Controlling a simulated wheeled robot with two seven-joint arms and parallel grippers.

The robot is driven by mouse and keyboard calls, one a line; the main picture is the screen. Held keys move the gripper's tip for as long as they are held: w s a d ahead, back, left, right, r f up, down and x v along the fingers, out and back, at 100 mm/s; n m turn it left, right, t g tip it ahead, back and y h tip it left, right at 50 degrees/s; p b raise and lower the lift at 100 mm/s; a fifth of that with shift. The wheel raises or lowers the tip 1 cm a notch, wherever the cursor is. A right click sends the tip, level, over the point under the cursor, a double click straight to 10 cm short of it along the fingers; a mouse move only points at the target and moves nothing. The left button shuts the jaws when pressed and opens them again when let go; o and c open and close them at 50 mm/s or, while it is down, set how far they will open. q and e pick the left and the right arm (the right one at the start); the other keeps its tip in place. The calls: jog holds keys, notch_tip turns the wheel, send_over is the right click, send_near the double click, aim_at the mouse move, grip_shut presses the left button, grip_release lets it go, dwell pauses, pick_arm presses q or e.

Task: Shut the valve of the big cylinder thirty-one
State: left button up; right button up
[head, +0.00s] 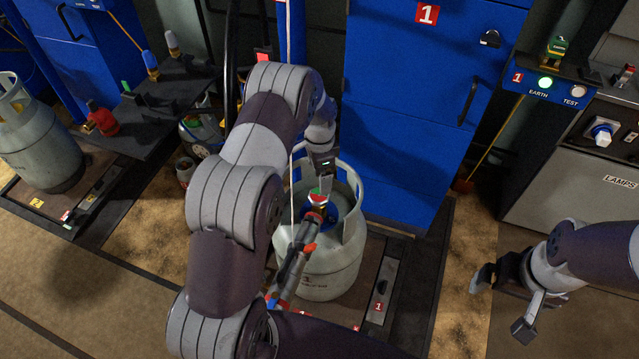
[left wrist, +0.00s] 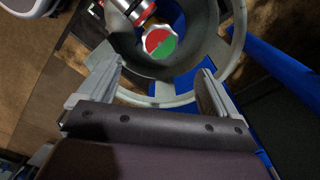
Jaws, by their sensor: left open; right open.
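A big grey cylinder (head: 318,265) stands upright on the scale (head: 383,275) marked 1, below the blue cabinet. Its writing is too small to read. Its round valve knob (head: 318,197), half red and half green, sits inside the collar; it shows also in the left wrist view (left wrist: 160,42). A red-and-black connector (head: 303,248) runs down from the valve. My left gripper (head: 320,172) is above the knob. In the left wrist view its fingers (left wrist: 163,70) are apart and empty, with the knob beyond them. My right gripper (head: 503,302) is open and empty at right, above the floor.
The blue cabinet (head: 410,110) stands close behind the cylinder. Another grey cylinder (head: 40,140) stands on a scale at left. A panel (head: 545,88) with a lit green EARTH lamp and a grey LAMPS box (head: 570,190) are at right. My left arm hides part of the middle.

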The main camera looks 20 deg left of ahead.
pick_arm(q)
jog(key=shift+r, duration=1.95)
